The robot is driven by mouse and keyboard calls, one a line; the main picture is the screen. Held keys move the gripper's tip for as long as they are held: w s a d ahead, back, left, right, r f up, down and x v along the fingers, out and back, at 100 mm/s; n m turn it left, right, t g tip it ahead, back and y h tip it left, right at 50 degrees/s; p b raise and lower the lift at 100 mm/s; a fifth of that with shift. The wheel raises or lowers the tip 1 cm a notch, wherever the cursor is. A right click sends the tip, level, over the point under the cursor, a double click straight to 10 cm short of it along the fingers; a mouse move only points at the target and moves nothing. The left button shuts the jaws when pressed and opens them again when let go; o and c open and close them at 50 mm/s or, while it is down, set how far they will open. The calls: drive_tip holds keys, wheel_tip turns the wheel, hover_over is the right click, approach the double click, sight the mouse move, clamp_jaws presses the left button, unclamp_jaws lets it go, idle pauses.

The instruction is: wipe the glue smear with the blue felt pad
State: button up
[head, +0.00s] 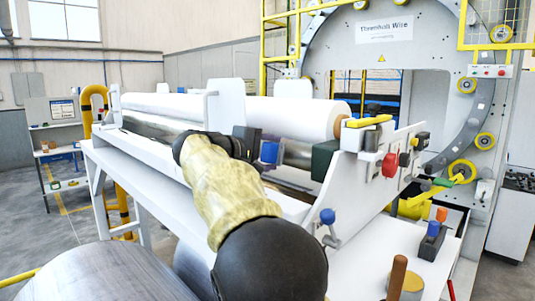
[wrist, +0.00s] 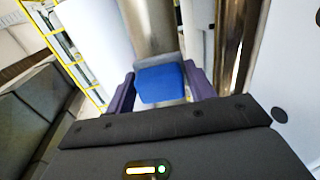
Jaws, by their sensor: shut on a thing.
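The blue felt pad (wrist: 160,84) is held between the two dark purple fingers of my gripper (wrist: 161,88) in the wrist view. In the head view the pad (head: 270,152) shows as a small blue block at the end of my gripper (head: 252,145), in front of the long white roll. The gripper is shut on the pad. A shiny steel surface lies behind the pad in the wrist view. I cannot tell whether the pad touches anything. I cannot make out the glue smear in either view; the pad, gripper or arm may hide it.
A long white roll (head: 280,112) lies above a shiny steel roller (head: 150,126). A dark green block (head: 324,160) and a red knob (head: 390,165) are to the right of the pad. A large grey ring machine (head: 390,65) stands behind. Tools lie on the front right shelf (head: 370,262).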

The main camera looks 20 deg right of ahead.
sight(294, 156)
drive_tip(key=shift+w+d+f, duration=0.15)
drive_tip(key=shift+w+d, duration=0.05)
drive_tip(key=shift+d, duration=0.4)
idle(0.3)
drive_tip(key=shift+s+d+f+b, duration=0.1)
drive_tip(key=shift+s+d+b, duration=0.1)
drive_tip(key=shift+s+b, duration=0.45)
drive_tip(key=shift+s+d+b, duration=0.2)
drive_tip(key=shift+s+b, duration=0.25)
drive_tip(key=shift+s, duration=0.1)
drive_tip(key=shift+s+d+b, duration=0.2)
drive_tip(key=shift+s+b, duration=0.25)
drive_tip(key=shift+s, duration=0.3)
drive_tip(key=shift+w+d, duration=0.1)
drive_tip(key=shift+d, duration=0.05)
